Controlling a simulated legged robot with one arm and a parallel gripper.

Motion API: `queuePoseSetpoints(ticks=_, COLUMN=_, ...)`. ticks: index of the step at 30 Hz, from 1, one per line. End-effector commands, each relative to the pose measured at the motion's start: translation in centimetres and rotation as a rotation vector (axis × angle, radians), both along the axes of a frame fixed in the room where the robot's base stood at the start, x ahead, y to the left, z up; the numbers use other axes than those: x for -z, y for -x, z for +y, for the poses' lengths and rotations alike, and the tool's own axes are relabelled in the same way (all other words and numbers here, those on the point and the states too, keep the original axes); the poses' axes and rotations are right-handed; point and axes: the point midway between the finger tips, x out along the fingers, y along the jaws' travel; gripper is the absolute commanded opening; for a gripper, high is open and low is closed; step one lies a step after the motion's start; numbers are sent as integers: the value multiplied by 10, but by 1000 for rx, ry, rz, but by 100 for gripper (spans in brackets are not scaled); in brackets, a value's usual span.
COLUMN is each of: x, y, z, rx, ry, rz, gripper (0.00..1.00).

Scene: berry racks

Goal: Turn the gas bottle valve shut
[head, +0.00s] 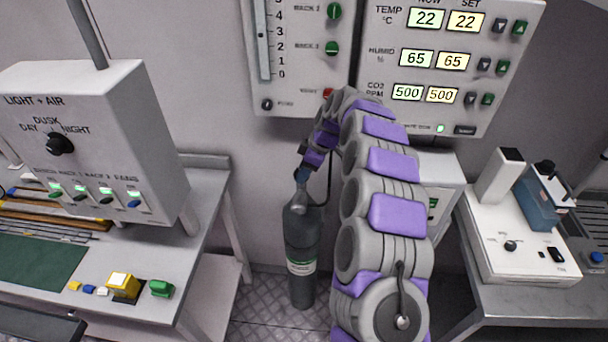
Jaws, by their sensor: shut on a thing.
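A dark grey gas bottle (301,240) with a pale label band stands upright on the floor against the wall, in the middle of the head view. My arm reaches forward from the lower right and bends down towards the bottle's top. My gripper (302,176) is at the bottle's neck, shut on the blue-grey valve there. The valve is small and mostly covered by the gripper, so its turned position cannot be told. A thin dark hose runs up from beside the bottle's neck.
A light and air control box (95,140) stands on the left bench (215,200). A climate panel (455,60) with lit readouts hangs on the wall behind my arm. A bench (530,305) with white instruments is on the right. Patterned floor shows around the bottle.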

Motion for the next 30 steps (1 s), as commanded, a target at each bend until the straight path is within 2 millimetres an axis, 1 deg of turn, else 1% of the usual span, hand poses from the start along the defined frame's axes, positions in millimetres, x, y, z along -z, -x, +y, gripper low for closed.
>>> queuePoseSetpoints(ticks=1, x=3, y=-1, z=-1, rx=-17, ry=3, rz=-1, gripper=19)
queuePoseSetpoints(ticks=9, x=1, y=-1, z=-1, rx=-74, ry=2, rz=-1, gripper=19)
queuePoseSetpoints(ticks=21, x=1, y=-1, z=-1, rx=-80, ry=2, rz=-2, gripper=19)
queuePoseSetpoints(ticks=22, x=1, y=-1, z=-1, rx=-80, ry=2, rz=-2, gripper=51)
queuePoseSetpoints(ticks=27, x=0, y=0, z=-1, rx=-81, ry=2, rz=-1, gripper=67)
queuePoseSetpoints(ticks=30, x=0, y=1, z=-1, rx=-81, ry=1, rz=-1, gripper=74)
